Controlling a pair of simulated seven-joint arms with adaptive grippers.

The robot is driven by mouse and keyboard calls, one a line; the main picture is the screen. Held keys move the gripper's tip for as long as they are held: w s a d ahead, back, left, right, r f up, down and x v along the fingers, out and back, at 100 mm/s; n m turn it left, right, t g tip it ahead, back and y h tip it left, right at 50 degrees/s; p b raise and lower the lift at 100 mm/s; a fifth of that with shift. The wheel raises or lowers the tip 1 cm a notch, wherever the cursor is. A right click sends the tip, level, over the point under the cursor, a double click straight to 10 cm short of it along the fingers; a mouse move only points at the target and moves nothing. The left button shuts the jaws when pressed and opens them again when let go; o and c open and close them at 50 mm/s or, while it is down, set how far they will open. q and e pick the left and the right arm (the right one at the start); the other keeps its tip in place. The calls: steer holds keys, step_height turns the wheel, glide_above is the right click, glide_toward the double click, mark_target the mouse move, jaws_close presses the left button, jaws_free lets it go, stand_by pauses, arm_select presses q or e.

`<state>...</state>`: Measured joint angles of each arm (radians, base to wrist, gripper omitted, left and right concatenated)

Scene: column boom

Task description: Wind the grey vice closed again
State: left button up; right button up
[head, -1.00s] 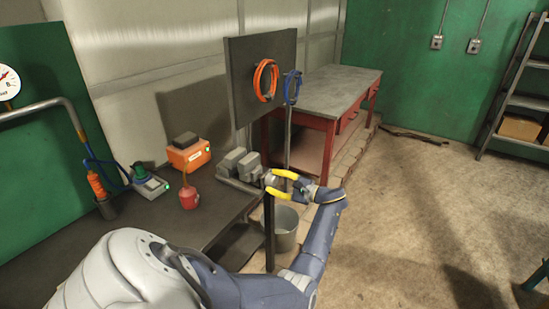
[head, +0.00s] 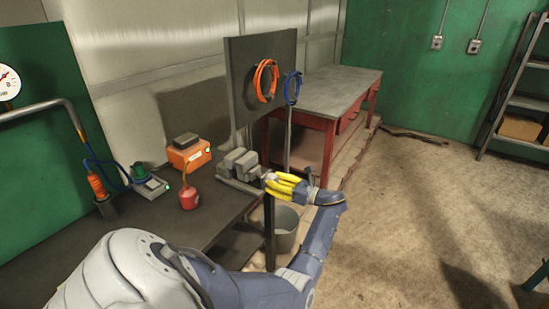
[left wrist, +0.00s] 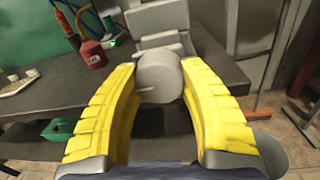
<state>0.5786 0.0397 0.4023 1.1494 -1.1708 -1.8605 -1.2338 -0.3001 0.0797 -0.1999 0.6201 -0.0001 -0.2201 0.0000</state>
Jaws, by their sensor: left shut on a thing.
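The grey vice (head: 238,163) sits at the right edge of the dark bench. Its two blocky jaws show in the head view, but the gap between them is too small to judge. In the left wrist view the vice body (left wrist: 155,20) is at the top, with its round grey handle hub (left wrist: 159,82) in front. My left gripper (head: 270,180) has its yellow fingers on either side of this hub, shut on it. The fingers also show in the left wrist view (left wrist: 160,68). My right gripper is not in view.
The dark bench (head: 140,245) also holds a red can (head: 189,197) and an orange box (head: 188,155) near the vice. A dark panel (head: 248,65) with hanging hoses stands behind. A bucket (head: 284,230) is on the floor below. The floor at right is mostly clear.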

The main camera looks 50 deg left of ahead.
arm_select(q)
steer(key=m, duration=0.4)
steer(key=shift+f+m, duration=0.1)
steer(key=shift+m, duration=0.3)
steer(key=m, duration=0.5)
steer(key=shift+s+m, duration=0.15)
steer(key=shift+m, duration=0.15)
steer(key=m, duration=0.4)
steer(key=shift+m+t+y, duration=0.3)
steer(key=shift+m+t, duration=0.1)
steer(key=shift+s+m, duration=0.1)
steer(key=shift+m, duration=2.3)
steer(key=o, duration=0.9)
steer(key=shift+s, duration=0.1)
steer(key=o, duration=0.4)
steer(key=shift+v, duration=6)
